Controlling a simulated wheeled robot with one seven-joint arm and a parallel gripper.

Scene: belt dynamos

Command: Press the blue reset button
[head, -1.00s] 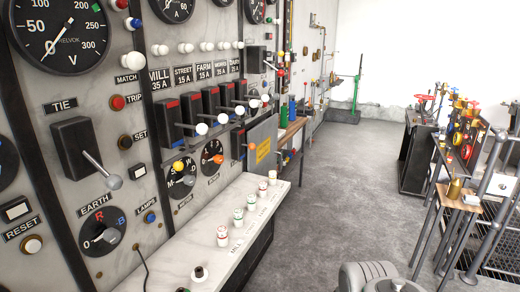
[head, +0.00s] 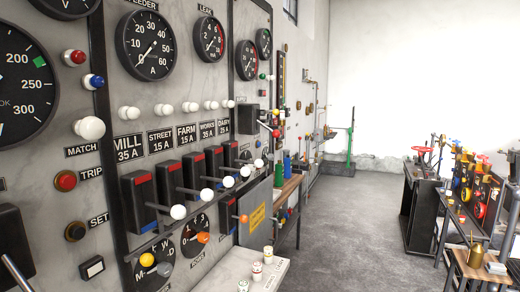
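No label reading RESET is in the head view now. The only blue knob or lamp I see is a small blue dome (head: 94,81) on the marble panel at the upper left, just below a red dome (head: 75,57) and above a white dome (head: 89,127) by the MATCH label. I cannot tell whether the blue dome is a button or a lamp. My gripper is not in view.
Several black switches with white-ball levers (head: 178,211) stick out from the panel. A pale ledge (head: 238,268) juts out below. A wooden bench (head: 288,188) stands beyond. The grey floor (head: 350,225) is open in the middle; benches with coloured wheels (head: 480,210) stand at right.

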